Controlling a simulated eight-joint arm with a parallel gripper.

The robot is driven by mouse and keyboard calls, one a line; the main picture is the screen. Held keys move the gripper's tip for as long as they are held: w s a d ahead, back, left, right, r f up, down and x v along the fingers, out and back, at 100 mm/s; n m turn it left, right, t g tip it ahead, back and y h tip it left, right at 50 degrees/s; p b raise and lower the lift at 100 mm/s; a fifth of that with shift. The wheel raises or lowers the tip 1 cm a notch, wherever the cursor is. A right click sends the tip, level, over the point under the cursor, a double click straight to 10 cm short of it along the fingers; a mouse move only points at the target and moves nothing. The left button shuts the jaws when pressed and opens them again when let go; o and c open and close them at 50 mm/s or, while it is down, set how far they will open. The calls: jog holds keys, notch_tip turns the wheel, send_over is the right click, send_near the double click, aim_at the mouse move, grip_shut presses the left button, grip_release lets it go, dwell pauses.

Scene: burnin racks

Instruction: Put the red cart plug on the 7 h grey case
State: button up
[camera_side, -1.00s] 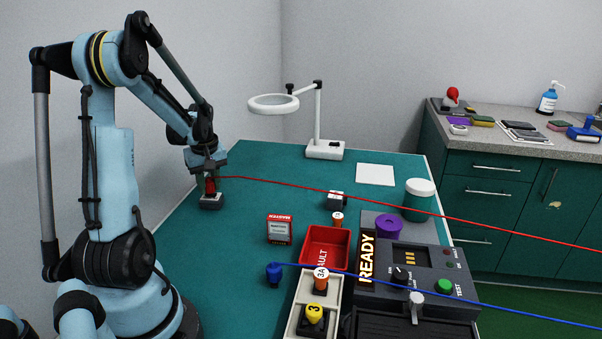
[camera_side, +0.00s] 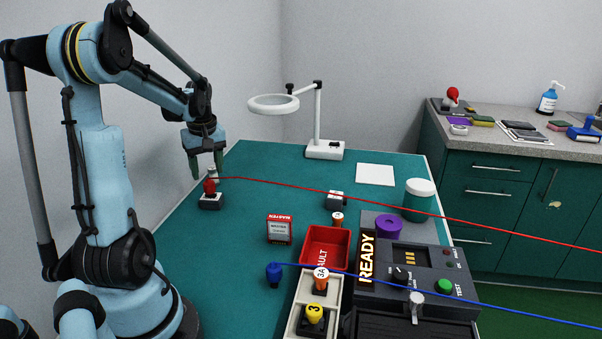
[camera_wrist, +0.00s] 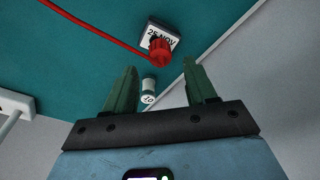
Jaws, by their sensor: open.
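The red cart plug (camera_side: 209,187) stands upright on a small dark-and-light case (camera_side: 210,203) at the table's far left, its red cable running off to the right. The wrist view shows the red plug (camera_wrist: 160,52) on that case (camera_wrist: 170,28), whose label reads in part "NOV"; I cannot read "7 h" on it. My gripper (camera_side: 207,173) is open and empty just above and behind the plug, fingers pointing down. The wrist view shows my gripper (camera_wrist: 158,72) with its fingers apart and the plug beyond the tips. Another small grey case (camera_side: 336,199) sits at mid-table.
A white cylinder marked "10" (camera_wrist: 148,92) stands close to the plug. A red MASTER box (camera_side: 279,230), a red FAULT tray (camera_side: 326,247), a blue plug (camera_side: 274,273) and the tester (camera_side: 425,266) stand nearer. A magnifier lamp (camera_side: 323,150) is behind. The taut cables cross the table.

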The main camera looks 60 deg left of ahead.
notch_tip(320, 180, up, 6)
jog(key=d+r, duration=0.1)
jog(key=w+d+m+t, duration=0.2)
jog(key=w+d+m, duration=0.15)
jog(key=d, duration=0.35)
jog(key=w+d+m+t, duration=0.1)
jog(key=w+d+m, duration=0.25)
jog(key=d, duration=0.45)
jog(key=d+f+m+t+h, duration=0.1)
jog(key=d+m+t, duration=0.1)
jog(key=d+m, duration=0.3)
jog(key=d+f+m+t, duration=0.1)
jog(key=d+m, duration=0.5)
jog(key=d, duration=0.6)
jog(key=shift+s+d+f+t+h, duration=0.3)
jog(key=shift+t+h, duration=0.1)
jog(key=shift+t, duration=0.2)
jog(key=shift+o, duration=0.3)
jog(key=shift+a, duration=0.1)
